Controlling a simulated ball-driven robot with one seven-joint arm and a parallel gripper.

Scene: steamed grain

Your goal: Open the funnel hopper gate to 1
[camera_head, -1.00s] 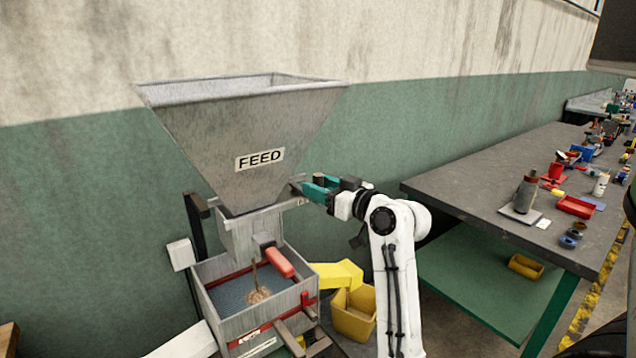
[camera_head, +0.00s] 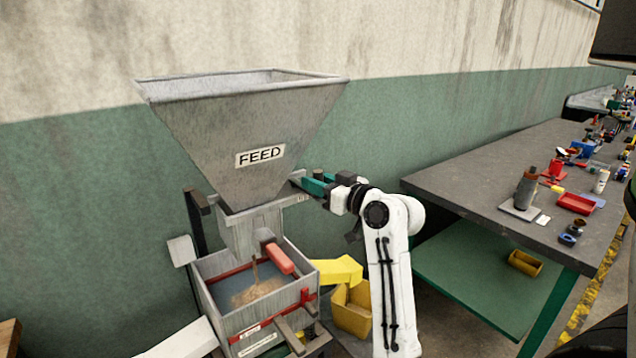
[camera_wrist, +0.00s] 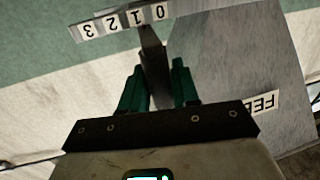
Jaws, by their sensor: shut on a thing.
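The grey funnel hopper (camera_head: 235,120) marked FEED stands at left in the head view, and part of its wall shows in the wrist view (camera_wrist: 225,60). My gripper (camera_head: 308,184) is at its lower right, with green fingers. In the wrist view my gripper (camera_wrist: 158,82) is shut on the dark gate handle (camera_wrist: 152,50). The number scale (camera_wrist: 120,20) reads 0 to 3, upside down. The handle's far end is beside the scale between 0 and 1; its exact reading is unclear. Grain (camera_head: 254,270) falls from the spout into the box below.
The grey box (camera_head: 245,315) under the spout holds a grain heap and has a red-handled part (camera_head: 279,258) above it. A cluttered workbench (camera_head: 470,180) stands at right.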

